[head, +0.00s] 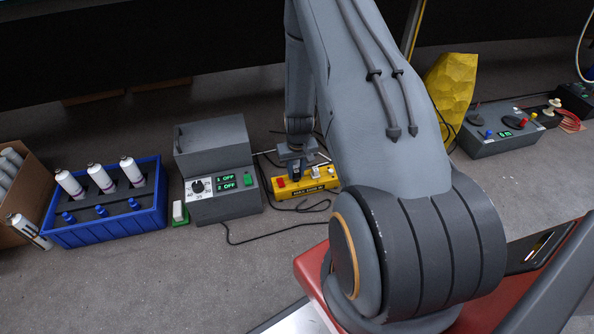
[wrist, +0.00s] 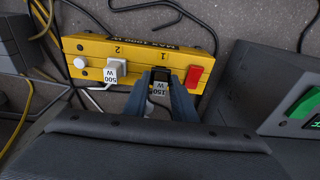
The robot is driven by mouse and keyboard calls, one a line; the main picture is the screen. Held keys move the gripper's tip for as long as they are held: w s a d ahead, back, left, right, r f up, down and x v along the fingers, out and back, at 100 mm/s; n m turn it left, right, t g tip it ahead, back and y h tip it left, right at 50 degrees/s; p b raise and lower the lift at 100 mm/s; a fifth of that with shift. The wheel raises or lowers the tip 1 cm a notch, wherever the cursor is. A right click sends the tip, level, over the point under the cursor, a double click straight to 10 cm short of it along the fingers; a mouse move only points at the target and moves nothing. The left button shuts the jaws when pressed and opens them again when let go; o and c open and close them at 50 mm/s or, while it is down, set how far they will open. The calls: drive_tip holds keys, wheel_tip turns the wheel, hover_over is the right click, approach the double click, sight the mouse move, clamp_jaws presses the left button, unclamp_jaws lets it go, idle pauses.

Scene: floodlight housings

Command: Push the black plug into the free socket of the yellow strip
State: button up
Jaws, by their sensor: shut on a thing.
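The yellow strip (head: 318,184) lies on the grey bench; in the wrist view (wrist: 85,45) it carries the numbers 1 and 2, "MAX 1000 W" and a red switch (wrist: 194,77). A white plug (wrist: 117,72) marked 500 W sits at socket 2. My gripper (wrist: 163,88) is shut on the black plug (wrist: 160,75), which has a 150 W label. It holds the plug at socket 1, beside the red switch. The plug and fingers hide that socket, so I cannot tell how deep the plug sits. In the head view my gripper (head: 296,168) is over the strip.
A grey box (head: 222,165) with displays reading OFF stands left of the strip. Black cables lie around the strip. A blue crate (head: 110,232) with white bottles is at the left. A grey control box (head: 500,140) and a yellow faceted object (head: 450,88) are at the right.

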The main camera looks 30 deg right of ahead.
drive_tip(key=shift+f, duration=0.8)
drive_tip(key=o, duration=1.1)
drive_tip(key=shift+r, duration=0.1)
drive_tip(key=shift+r+p, duration=2.6)
drive_tip(key=shift+r, duration=0.85)
